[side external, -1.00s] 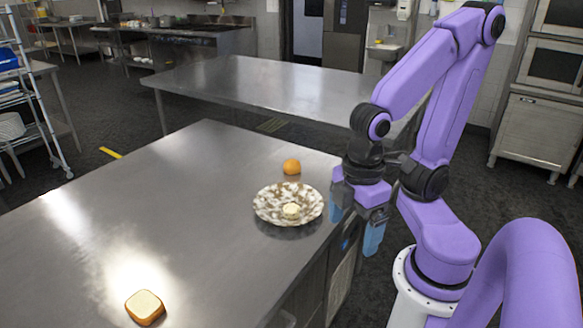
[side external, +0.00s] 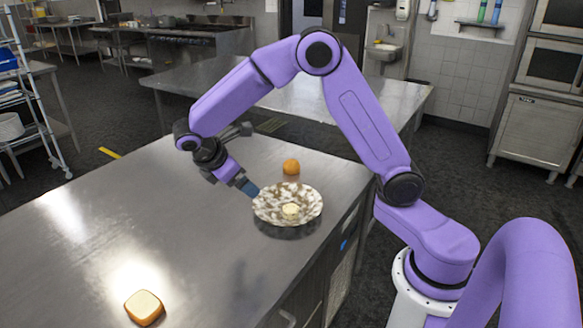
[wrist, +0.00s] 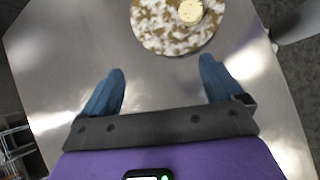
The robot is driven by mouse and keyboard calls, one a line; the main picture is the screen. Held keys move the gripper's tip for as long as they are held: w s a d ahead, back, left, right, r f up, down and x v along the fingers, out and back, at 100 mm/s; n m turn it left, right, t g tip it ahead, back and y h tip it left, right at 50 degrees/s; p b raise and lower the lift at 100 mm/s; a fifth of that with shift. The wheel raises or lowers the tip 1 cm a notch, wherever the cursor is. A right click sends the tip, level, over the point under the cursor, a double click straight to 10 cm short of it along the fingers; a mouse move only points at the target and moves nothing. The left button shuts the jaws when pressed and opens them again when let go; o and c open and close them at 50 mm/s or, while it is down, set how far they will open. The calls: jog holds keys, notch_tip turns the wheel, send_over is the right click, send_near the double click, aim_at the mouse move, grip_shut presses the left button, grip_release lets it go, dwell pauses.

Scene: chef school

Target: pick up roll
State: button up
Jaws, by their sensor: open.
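A patterned brown-and-white plate (side external: 265,205) lies near the table's right edge, with a small cream round piece (side external: 290,209) on it. A small orange-brown round item (side external: 291,167) sits just behind the plate. A square bread-like piece (side external: 145,307) with a golden crust and pale top lies at the front left. I cannot tell for certain which is the roll. My gripper (side external: 249,188) is over the table at the plate's left side, its fingers pointing down toward the plate. In the wrist view it is open and empty (wrist: 162,85), with the plate (wrist: 160,38) ahead of the fingers.
The steel table (side external: 110,215) is bare between the plate and the bread-like piece. Another steel table (side external: 290,100) stands behind it. A wire rack (side external: 30,110) stands at the far left.

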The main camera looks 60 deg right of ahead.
jog(key=w+d+f+g+h, duration=0.2)
jog(key=w+d+f+h, duration=0.1)
jog(key=w+d, duration=0.45)
jog(key=g+h, duration=0.2)
send_near(288, 163)
jog(key=x, duration=1)
jog(key=shift+d+f, duration=0.1)
jog(key=shift+d, duration=0.05)
jog(key=shift+c, duration=0.2)
jog(key=shift+h, duration=0.3)
jog(key=c, duration=1.1)
